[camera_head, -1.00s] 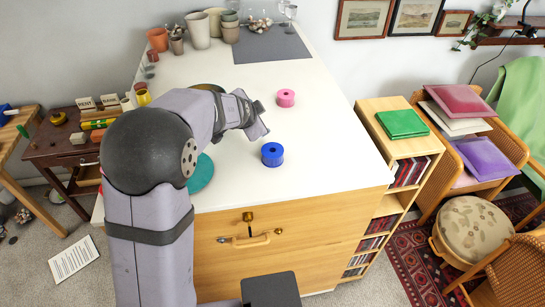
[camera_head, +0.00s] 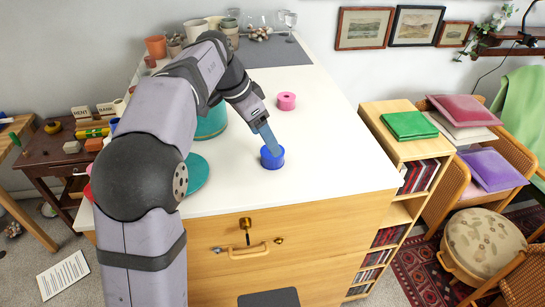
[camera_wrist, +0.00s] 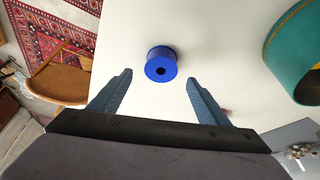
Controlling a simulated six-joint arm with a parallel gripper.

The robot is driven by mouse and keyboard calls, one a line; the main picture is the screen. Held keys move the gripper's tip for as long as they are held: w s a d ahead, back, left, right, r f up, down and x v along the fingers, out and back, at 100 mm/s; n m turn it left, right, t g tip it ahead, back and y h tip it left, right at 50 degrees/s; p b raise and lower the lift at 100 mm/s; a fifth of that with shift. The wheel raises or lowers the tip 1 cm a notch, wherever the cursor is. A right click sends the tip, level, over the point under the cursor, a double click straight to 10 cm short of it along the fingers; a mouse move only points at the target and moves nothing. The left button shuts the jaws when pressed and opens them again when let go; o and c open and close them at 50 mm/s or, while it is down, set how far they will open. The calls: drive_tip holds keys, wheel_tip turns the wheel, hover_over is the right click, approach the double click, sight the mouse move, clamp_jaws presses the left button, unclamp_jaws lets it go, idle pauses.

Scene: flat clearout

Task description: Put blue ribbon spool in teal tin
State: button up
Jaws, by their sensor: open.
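The blue ribbon spool (camera_head: 272,157) stands on the white counter top near its front edge. In the wrist view the spool (camera_wrist: 161,64) lies ahead of the fingertips, roughly midway between them. My gripper (camera_head: 268,140) is open and empty, just above and behind the spool in the head view; its two fingers (camera_wrist: 158,84) are spread wide in the wrist view. The teal tin (camera_head: 211,122) stands to the left, partly hidden behind my arm. It also shows in the wrist view (camera_wrist: 291,58) at the right edge. A teal round lid-like disc (camera_head: 196,172) lies in front of the tin.
A pink spool (camera_head: 286,101) stands behind the blue one. Pots and glasses (camera_head: 283,22) stand at the back of the counter on and around a grey mat (camera_head: 270,54). The counter right of the blue spool is clear. A low bookcase (camera_head: 380,128) adjoins the right side.

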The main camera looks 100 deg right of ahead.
drive_tip(key=shift+p+x, duration=1.6)
drive_tip(key=shift+x, duration=2.15)
drive_tip(key=shift+d, duration=0.1)
drive_tip(key=c, duration=1.2)
drive_tip(key=shift+r, duration=0.1)
